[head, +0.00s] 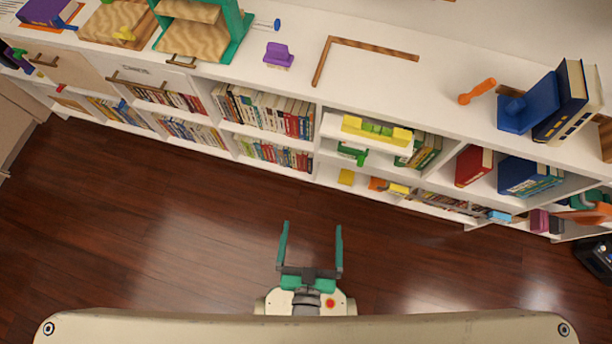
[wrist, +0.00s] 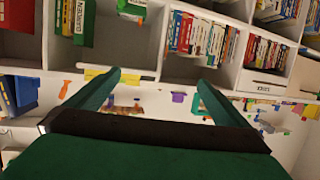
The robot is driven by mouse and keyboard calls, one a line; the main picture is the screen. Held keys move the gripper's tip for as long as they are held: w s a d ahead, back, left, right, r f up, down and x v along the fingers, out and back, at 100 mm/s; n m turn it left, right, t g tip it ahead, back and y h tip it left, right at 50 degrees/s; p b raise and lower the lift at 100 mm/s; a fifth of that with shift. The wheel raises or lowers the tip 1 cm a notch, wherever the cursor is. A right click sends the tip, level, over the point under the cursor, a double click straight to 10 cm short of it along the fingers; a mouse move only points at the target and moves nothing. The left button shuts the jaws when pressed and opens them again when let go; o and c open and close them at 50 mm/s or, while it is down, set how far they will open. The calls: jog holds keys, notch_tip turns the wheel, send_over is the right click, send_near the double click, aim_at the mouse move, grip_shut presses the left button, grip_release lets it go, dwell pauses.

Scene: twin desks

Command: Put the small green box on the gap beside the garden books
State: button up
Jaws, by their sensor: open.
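A small green object (head: 352,153), probably the small green box, lies in the upper middle compartment of the white shelf. It also shows at the top edge of the wrist view (wrist: 132,8), partly cut off. Green and yellow books (head: 424,151), likely the garden books, lean in the same compartment to its right. Their spines show in the wrist view (wrist: 78,20). Bare shelf lies between the books and the green object. My gripper (head: 312,228) is open and empty above the floor, in front of the shelf and apart from it.
A white drawer or tray with yellow and green pieces (head: 376,131) juts out above the green object. Books (head: 265,112) fill the compartments to the left. A red book (head: 473,166) stands to the right. The wooden floor (head: 180,225) before the shelf is clear.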

jog(key=s+a+r+n+y, duration=0.1)
jog(key=s+r, duration=0.3)
jog(key=r, duration=0.4)
jog(key=shift+a+r+t, duration=0.25)
jog(key=shift+r+t, duration=0.05)
jog(key=shift+s, duration=0.1)
dwell(0.6)
